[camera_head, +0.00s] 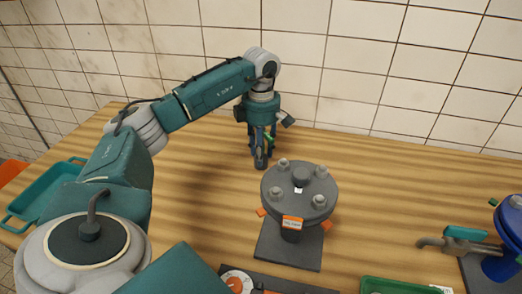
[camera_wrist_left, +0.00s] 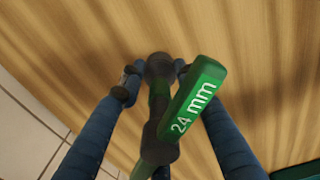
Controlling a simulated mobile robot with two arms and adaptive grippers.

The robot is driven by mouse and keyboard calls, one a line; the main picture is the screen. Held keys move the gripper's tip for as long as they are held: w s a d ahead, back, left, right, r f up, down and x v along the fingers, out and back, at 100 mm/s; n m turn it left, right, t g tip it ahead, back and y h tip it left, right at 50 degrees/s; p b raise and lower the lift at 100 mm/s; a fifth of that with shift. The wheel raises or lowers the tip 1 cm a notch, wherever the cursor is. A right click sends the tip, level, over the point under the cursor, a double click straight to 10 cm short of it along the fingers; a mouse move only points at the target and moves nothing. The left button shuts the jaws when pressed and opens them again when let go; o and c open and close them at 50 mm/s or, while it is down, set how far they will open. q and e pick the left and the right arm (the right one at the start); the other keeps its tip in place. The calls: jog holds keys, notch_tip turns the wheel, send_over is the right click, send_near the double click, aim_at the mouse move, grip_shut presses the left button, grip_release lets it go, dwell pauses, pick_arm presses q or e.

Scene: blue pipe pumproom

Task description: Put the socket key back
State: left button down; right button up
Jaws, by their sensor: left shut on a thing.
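The socket key is green and dark grey with a "24 mm" label. In the left wrist view the key (camera_wrist_left: 200,98) is between the two blue fingers of my left gripper (camera_wrist_left: 156,76), which is shut on it. In the head view my left gripper (camera_head: 261,150) points down over the back middle of the wooden table. Only a little of the green key (camera_head: 268,134) shows there between the fingers. The key's dark end is close to the table; I cannot tell if it touches. My right gripper is not in view.
A grey bolted flange (camera_head: 300,191) on a dark base (camera_head: 288,248) stands right of and nearer than my left gripper. A green tray (camera_head: 400,287) is at the front edge, a teal tray (camera_head: 38,203) at the left, a blue pump (camera_head: 497,262) at the right. A tiled wall stands behind.

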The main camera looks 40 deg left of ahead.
aim_at(268, 136)
pick_arm(q)
jog(key=shift+f, duration=0.1)
jog(key=c, duration=1.3)
grip_release()
jog(key=shift+o, duration=0.2)
notch_tip(268, 136, up, 12)
jog(key=shift+r, duration=0.15)
